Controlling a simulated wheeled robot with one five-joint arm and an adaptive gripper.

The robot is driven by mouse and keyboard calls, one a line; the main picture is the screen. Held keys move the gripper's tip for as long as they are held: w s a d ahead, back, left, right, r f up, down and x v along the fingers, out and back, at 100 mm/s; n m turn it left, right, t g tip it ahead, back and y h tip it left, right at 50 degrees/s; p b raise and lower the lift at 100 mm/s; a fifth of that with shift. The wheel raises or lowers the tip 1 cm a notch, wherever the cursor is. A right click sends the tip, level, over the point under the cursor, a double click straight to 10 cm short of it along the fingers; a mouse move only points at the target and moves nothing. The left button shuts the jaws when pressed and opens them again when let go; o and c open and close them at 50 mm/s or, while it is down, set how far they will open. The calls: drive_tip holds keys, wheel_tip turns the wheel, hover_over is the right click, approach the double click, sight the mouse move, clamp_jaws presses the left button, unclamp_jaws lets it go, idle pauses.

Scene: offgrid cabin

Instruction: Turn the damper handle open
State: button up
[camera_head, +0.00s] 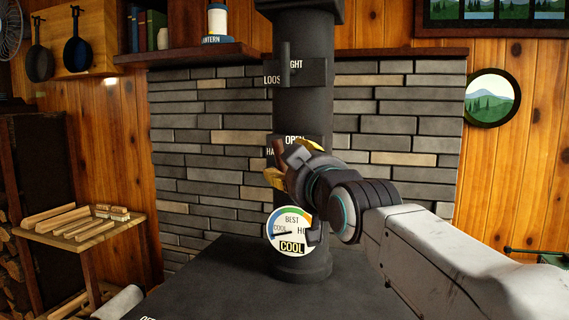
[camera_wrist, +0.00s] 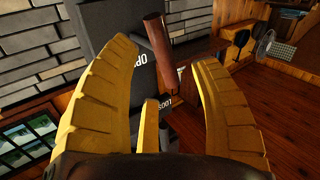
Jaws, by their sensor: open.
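The damper handle is a reddish-brown rod (camera_head: 278,151) on the dark stovepipe (camera_head: 302,110), by a plate (camera_head: 310,139) reading "OPEN" and, partly hidden, "HA".
Above is a second plate (camera_head: 304,72) marked "LOOS" and "GHT" with a dark lever (camera_head: 285,55). Below, a round gauge (camera_head: 283,220) reads "COOL". The dark stove top (camera_head: 225,285) lies beneath. A side table (camera_head: 92,238) with wood pieces stands left, a brick wall (camera_head: 210,170) behind.

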drive_tip(key=shift+p+x, duration=0.35)
drive_tip(key=shift+x, duration=2.35)
